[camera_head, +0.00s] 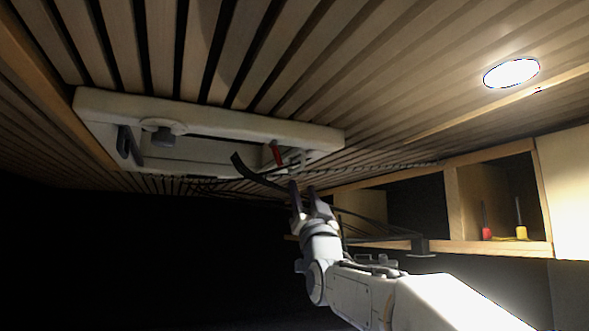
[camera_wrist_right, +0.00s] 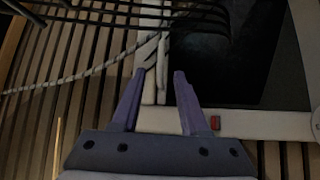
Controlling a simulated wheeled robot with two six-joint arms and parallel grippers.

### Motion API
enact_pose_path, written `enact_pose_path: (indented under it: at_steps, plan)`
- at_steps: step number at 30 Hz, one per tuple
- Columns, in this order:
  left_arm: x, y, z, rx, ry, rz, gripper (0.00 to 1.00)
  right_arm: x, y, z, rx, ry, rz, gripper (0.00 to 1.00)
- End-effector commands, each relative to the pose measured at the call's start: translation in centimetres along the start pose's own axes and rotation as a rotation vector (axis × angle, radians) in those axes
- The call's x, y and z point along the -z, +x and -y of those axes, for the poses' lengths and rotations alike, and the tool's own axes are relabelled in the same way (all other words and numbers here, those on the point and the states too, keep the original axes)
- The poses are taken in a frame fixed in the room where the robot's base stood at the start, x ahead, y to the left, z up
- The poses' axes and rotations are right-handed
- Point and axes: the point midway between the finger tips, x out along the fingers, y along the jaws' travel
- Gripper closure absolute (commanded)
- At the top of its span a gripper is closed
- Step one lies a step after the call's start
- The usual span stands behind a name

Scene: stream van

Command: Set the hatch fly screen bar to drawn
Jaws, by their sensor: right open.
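The white hatch frame (camera_head: 215,118) is set in the slatted ceiling, around a dark opening. In the right wrist view the frame (camera_wrist_right: 260,124) bounds a dark panel or opening, with a red tab (camera_wrist_right: 215,122) on its near edge. Which part is the fly screen bar I cannot tell for certain; pale strips (camera_wrist_right: 162,68) run along the frame's side, between my fingertips in that picture. My right gripper (camera_head: 302,188) points up below the hatch's right end; its fingers (camera_wrist_right: 159,76) are open, with no grip on anything visible. My left gripper is out of view.
A knob (camera_head: 162,136) is at the frame's left. A twisted cord (camera_wrist_right: 70,80) crosses the ceiling. Right stands an open wooden cupboard (camera_head: 453,210) with small red and yellow items inside.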

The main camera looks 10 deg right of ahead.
Motion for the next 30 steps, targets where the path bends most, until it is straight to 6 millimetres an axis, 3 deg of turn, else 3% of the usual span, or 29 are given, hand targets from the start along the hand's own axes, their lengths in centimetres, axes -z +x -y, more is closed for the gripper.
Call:
enact_pose_path:
  at_steps: [6,15,29,30]
  plan:
    - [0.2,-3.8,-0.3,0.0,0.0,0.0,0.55,0.3,4.3,0.2,0.0,0.0,0.005,0.56]
    - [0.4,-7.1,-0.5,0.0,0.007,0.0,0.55,0.1,8.3,0.1,0.0,0.001,0.006,0.56]
    - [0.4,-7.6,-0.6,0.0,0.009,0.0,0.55,-0.2,9.2,0.1,0.0,0.001,0.006,0.56]
    - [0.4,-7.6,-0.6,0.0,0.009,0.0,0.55,-0.2,9.2,0.1,0.0,0.001,0.006,0.6]
